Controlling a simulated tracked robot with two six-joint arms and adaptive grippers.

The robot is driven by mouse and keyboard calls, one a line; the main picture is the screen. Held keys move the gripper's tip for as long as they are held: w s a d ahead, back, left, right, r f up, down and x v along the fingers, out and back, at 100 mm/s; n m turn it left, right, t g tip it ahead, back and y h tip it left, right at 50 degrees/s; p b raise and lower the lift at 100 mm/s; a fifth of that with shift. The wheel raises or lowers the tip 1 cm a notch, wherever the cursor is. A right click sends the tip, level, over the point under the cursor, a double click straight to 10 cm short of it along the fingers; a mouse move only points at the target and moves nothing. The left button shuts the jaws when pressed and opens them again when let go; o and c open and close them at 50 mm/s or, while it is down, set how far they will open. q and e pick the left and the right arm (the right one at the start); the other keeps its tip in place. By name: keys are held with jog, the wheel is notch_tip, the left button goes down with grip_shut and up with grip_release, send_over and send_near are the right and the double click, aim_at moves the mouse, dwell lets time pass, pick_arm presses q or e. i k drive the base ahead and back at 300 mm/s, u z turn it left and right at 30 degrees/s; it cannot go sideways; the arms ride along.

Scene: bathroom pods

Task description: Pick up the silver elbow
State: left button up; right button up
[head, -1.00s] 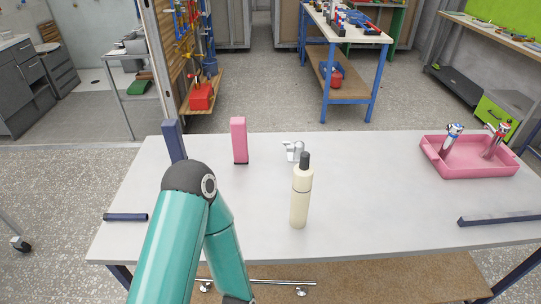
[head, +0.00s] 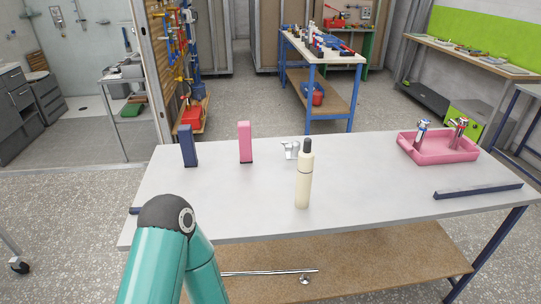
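The silver elbow (head: 291,149) is a small shiny fitting lying on the grey table (head: 380,185), a little behind a cream bottle with a dark cap (head: 303,185). The bottle stands upright and slightly overlaps the elbow's right side in the head view. A teal arm of mine with a dark joint rises at the lower left, in front of the table's near edge. Neither of my grippers is in view.
A pink block (head: 245,142) and a dark blue block (head: 189,146) stand upright left of the elbow. A pink tray (head: 439,149) holding chrome taps sits at the back right. A dark bar (head: 478,191) lies at the right. The table's centre right is clear.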

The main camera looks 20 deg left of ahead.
aim_at(294, 147)
jog(key=z, duration=0.15)
jog(key=i, duration=0.9)
